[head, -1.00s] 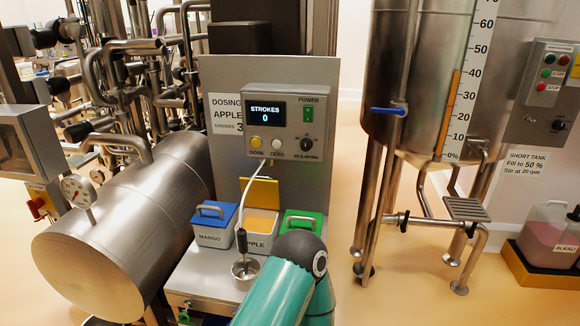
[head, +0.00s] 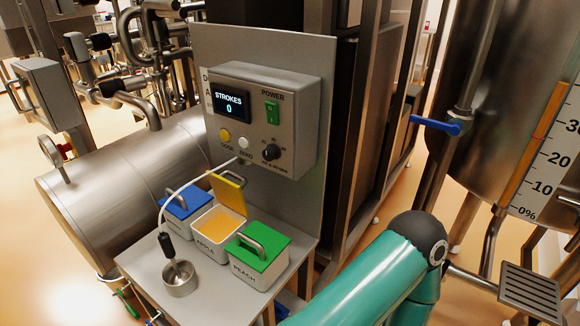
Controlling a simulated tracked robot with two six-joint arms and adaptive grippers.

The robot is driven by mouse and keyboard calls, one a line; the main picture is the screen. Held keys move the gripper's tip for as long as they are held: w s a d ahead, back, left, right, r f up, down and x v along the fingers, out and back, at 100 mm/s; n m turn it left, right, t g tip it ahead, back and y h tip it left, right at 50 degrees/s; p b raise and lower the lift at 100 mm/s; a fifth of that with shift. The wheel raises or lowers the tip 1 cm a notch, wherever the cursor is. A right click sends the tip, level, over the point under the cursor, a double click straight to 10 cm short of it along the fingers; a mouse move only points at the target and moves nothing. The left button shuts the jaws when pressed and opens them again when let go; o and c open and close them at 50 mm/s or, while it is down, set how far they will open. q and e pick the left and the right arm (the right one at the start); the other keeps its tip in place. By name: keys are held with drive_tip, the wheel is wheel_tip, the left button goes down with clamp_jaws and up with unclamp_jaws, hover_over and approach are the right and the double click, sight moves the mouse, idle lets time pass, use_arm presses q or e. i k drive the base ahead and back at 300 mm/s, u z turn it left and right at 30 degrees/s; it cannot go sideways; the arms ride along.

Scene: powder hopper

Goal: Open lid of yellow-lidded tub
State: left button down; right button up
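The yellow-lidded tub (head: 205,254), labelled APPLE, stands between two other tubs on a grey metal shelf. Its yellow lid (head: 229,194) is tilted up at the back, and orange-yellow powder (head: 216,226) shows inside. The tub stands open. A teal arm of mine reaches in from the lower right, with its dark joint near the peach tub's right. Neither gripper is visible in the head view.
A blue-lidded tub (head: 187,203) stands behind-left and a green-lidded PEACH tub (head: 262,262) in front-right, both closed. A small metal cup (head: 180,280) with a corded black probe (head: 166,243) stands on the shelf (head: 140,262). The dosing box (head: 262,118) reads STROKES 0.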

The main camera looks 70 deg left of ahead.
sight(228, 193)
drive_tip(key=z, duration=0.25)
drive_tip(key=i, duration=0.65)
drive_tip(key=u, duration=2.5)
drive_tip(key=i, duration=0.15)
drive_tip(key=u, duration=1.55)
